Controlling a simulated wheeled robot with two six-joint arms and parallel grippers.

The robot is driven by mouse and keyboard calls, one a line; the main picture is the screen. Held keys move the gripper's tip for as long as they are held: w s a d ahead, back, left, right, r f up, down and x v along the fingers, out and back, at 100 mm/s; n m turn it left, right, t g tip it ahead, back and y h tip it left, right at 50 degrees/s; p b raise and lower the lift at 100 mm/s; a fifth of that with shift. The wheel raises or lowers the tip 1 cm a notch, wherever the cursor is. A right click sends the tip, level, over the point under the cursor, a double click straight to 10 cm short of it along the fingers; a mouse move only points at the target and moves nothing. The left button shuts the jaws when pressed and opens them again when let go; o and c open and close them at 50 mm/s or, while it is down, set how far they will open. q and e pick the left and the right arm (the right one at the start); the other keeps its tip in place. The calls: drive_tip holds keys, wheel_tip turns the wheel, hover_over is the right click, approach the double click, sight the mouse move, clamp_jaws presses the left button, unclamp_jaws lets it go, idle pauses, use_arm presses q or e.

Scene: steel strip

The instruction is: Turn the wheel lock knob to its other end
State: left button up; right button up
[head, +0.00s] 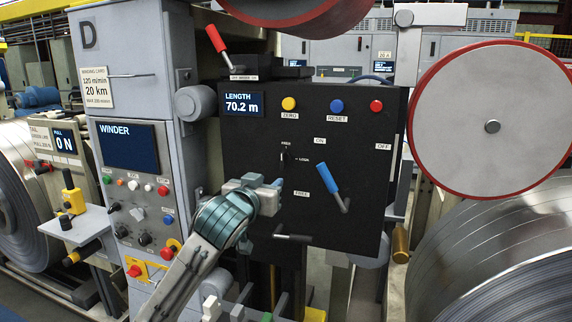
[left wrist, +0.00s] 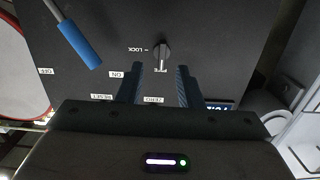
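The wheel lock knob (head: 283,157) is a small dark knob on the black panel, with a LOCK mark to its right and a tiny label above. It stands upright in line with the upper label, not turned toward LOCK. In the left wrist view, which is upside down, the knob (left wrist: 161,57) sits just beyond my fingertips, roughly between them. My left gripper (head: 277,184) is in front of the panel, just below the knob. Its two fingers (left wrist: 161,68) are apart with nothing between them; they look clear of the knob. My right gripper is out of view.
A blue-handled lever (head: 328,178) sticks out to the right of the knob, and a black-gripped handle (head: 293,237) below it. Yellow, blue and red buttons (head: 336,106) line the panel top. A red-rimmed reel (head: 460,100) is at the right.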

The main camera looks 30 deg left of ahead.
sight(282, 155)
use_arm(q)
drive_tip(key=shift+t, duration=0.4)
drive_tip(key=w+r+p, duration=0.1)
drive_tip(key=w, duration=0.2)
drive_tip(key=w+a+r+p, duration=0.1)
drive_tip(key=w, duration=0.1)
drive_tip(key=w+a+r+p, duration=0.1)
drive_tip(key=w, duration=0.2)
drive_tip(key=shift+w+a+r, duration=0.25)
drive_tip(key=shift+w+r, duration=0.05)
drive_tip(key=shift+p+x, duration=0.35)
drive_tip(key=shift+x, duration=0.45)
drive_tip(key=shift+f, duration=0.15)
drive_tip(key=shift+c, duration=0.4)
clamp_jaws()
